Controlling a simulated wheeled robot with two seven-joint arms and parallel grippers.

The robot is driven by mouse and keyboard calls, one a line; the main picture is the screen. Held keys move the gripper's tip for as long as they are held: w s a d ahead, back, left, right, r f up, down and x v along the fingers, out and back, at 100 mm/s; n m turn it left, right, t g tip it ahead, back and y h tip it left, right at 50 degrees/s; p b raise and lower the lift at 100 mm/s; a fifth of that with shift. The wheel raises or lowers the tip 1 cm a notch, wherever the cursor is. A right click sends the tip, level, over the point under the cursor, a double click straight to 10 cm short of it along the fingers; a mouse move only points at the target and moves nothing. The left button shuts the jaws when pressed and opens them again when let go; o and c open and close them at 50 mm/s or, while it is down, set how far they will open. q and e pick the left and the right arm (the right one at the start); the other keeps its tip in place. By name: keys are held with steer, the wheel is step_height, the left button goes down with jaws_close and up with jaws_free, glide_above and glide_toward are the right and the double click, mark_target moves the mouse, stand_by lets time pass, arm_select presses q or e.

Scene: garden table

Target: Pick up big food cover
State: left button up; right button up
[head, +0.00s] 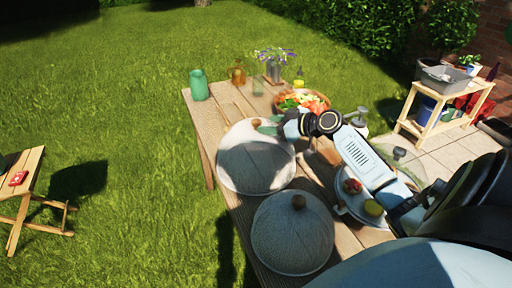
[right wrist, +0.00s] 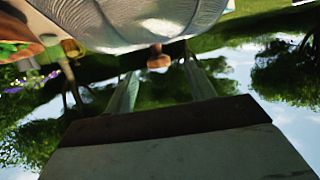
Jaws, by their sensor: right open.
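Two grey dome-shaped food covers with brown knobs stand on the wooden table. The farther cover (head: 256,165), which I take to be the big one, has my right gripper (head: 268,126) at its knob (head: 256,124). The nearer cover (head: 293,240) stands closer to me, with its knob on top. In the right wrist view the cover (right wrist: 150,20) appears upside down at the top. Its knob (right wrist: 158,59) shows between the two spread fingers of my open right gripper (right wrist: 160,74). I cannot tell whether a finger touches it. My left gripper is not in view.
The wooden table (head: 205,120) also holds a green jar (head: 199,85), an amber bottle (head: 237,74), a flower vase (head: 274,70) and a bowl of vegetables (head: 302,101). A plate with fruit (head: 353,205) lies under my right arm. Grass lies left of the table.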

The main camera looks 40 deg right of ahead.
mark_target(257, 120)
steer(key=shift+x, duration=3.15)
steer(key=shift+d+r, duration=0.1)
steer(key=shift+r, duration=0.05)
jaws_close()
